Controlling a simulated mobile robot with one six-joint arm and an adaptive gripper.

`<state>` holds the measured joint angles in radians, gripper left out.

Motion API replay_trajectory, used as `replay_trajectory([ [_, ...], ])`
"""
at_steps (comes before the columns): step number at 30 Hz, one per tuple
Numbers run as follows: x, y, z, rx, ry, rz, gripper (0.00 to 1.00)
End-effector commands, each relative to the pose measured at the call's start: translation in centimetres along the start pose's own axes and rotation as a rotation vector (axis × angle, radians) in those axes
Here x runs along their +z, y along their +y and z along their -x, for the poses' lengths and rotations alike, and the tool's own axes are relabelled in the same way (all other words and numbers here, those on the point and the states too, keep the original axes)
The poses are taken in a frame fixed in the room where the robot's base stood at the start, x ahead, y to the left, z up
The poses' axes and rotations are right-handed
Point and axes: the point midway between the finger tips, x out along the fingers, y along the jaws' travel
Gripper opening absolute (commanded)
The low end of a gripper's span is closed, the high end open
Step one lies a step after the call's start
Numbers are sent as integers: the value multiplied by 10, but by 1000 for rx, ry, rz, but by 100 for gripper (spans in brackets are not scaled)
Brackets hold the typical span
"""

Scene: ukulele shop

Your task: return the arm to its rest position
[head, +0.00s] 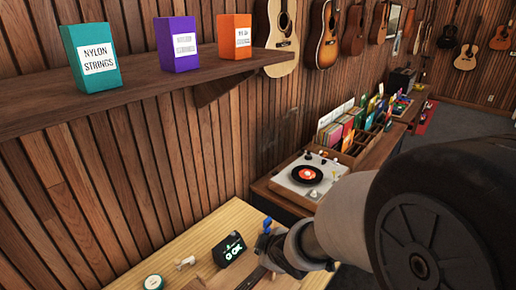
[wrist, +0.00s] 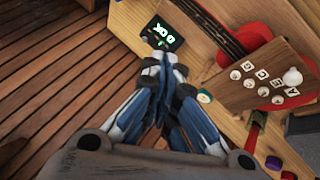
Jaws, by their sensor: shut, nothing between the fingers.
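My gripper (wrist: 163,62) has its blue-and-silver fingers together, with nothing between them. In the wrist view its tips are just below a black tuner (wrist: 165,36) with a green lit display; I cannot tell whether they touch. In the head view, part of my gripper (head: 267,232) shows low in the middle, above the light wooden bench, to the right of the tuner (head: 229,250). My own arm fills the lower right of the head view and hides what lies behind it.
A wall shelf (head: 130,95) with teal, purple and orange string boxes juts out at upper left. A record player (head: 309,174) stands beyond the bench. In the wrist view, a red ukulele (wrist: 285,22) and a wooden block with lettered knobs (wrist: 262,80) lie right of my gripper.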

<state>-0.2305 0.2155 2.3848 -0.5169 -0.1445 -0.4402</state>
Motion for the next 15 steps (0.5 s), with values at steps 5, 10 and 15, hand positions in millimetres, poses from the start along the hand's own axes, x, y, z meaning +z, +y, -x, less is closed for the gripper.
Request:
replay_trajectory([
  [5, 52, 22, 74, 92, -148, -324, 0],
  [10, 95, 0, 141, 124, -246, -647, 0],
  [15, 121, -45, 193, 111, -297, -932, 0],
])
